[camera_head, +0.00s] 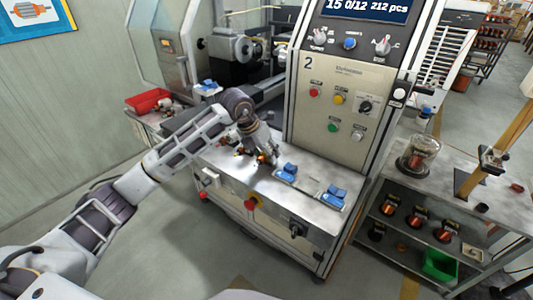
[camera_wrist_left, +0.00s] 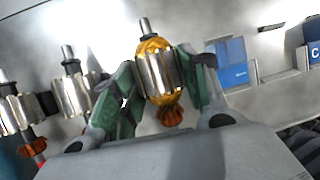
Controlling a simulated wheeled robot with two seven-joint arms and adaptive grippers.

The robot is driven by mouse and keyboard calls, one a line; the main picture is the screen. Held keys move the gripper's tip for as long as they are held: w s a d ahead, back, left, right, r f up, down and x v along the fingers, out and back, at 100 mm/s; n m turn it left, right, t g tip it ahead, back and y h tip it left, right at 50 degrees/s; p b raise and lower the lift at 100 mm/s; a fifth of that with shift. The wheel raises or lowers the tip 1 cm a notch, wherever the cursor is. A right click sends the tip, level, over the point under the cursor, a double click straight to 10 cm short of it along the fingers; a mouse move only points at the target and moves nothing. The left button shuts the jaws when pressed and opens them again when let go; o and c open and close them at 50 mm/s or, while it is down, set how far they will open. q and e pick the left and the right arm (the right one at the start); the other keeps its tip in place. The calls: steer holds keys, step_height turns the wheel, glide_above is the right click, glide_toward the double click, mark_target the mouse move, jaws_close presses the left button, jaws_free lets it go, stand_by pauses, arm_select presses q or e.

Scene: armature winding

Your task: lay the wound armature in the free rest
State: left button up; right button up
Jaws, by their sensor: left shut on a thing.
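My left gripper (camera_wrist_left: 162,88) is shut on a wound armature (camera_wrist_left: 158,75), with a green fingertip on each side of its steel core. The armature has a yellow-orange winding, a shaft pointing up in the picture and a copper-coloured end below. In the head view my left gripper (camera_head: 264,155) is low over the machine's metal table, and the held armature is mostly hidden. Whether these are the rests I cannot tell. My right gripper is not in view.
Two other armatures (camera_wrist_left: 72,90) (camera_wrist_left: 18,110) are left of the gripper in the wrist view. The control cabinet (camera_head: 345,90) rises behind the table (camera_head: 250,180). A red bin (camera_head: 148,101) is at the left, and a shelf with a glass jar (camera_head: 419,152) at the right.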

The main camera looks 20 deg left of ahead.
arm_select(q)
steer(key=shift+o, duration=0.2)
steer(key=shift+s+f, duration=0.3)
steer(key=shift+f, duration=0.6)
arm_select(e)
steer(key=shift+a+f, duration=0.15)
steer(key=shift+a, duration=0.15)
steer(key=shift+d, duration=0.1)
arm_select(q)
steer(key=o, duration=0.9)
steer(key=shift+d, duration=0.1)
steer(key=o, duration=0.5)
steer(key=shift+w, duration=0.35)
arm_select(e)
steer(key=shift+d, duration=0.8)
arm_select(q)
steer(key=shift+s+r, duration=0.1)
steer(key=shift+r, duration=0.1)
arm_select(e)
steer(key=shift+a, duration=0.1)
